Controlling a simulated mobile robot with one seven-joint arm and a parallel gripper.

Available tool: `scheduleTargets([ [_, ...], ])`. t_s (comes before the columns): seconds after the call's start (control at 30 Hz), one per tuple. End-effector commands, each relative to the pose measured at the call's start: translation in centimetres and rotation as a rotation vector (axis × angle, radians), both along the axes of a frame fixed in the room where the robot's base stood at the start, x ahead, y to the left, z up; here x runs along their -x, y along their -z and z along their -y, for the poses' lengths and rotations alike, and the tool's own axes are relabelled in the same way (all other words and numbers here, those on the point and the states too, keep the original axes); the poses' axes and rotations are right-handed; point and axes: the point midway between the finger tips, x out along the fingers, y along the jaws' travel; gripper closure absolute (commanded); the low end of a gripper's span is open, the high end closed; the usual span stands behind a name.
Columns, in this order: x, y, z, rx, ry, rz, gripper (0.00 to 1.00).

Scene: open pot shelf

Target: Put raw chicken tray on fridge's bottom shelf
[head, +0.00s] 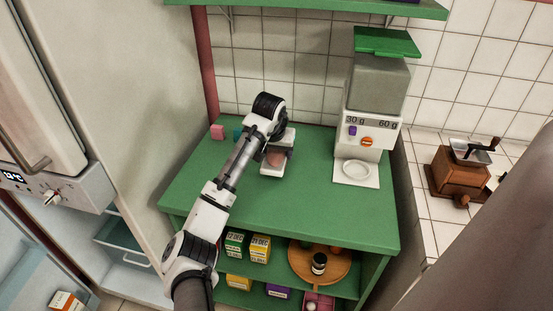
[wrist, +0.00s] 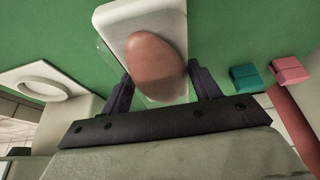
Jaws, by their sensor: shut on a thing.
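The raw chicken tray (wrist: 116,14) is a white tray with a pinkish-brown piece of chicken (wrist: 154,62) in it. In the head view the tray (head: 270,171) is at the green counter top, partly hidden by my arm. My gripper (wrist: 158,85) is shut on the tray, with one dark finger on each side of its near end. I cannot tell whether the tray still touches the counter. The fridge (head: 20,240) is at the left of the head view, with its lower compartment open. A drawer or shelf (head: 122,240) shows inside; its bottom is partly hidden.
A dispenser (head: 370,110) with a white dish (head: 358,171) stands right of the tray. Pink (head: 217,131) and teal (head: 238,133) blocks lie at the back left. Dated boxes (head: 260,247) and a round wooden tray (head: 335,268) fill the shelf below. The counter's front is clear.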

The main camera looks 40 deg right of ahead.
Motion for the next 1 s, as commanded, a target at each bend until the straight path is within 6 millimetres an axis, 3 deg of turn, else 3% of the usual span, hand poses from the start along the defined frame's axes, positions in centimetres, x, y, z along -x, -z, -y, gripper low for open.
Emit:
scheduleTargets([
  [0.23,0.0,3.3,0.0,0.0,-0.001,0.0,0.72],
  [0.6,0.0,3.9,0.0,0.001,0.0,0.0,0.72],
  [0.63,0.0,3.9,0.0,0.001,0.0,-0.001,0.34],
  [0.77,0.0,3.9,0.0,0.0,0.0,0.0,0.17],
  [1.0,0.0,3.9,0.0,0.0,0.0,0.0,0.17],
])
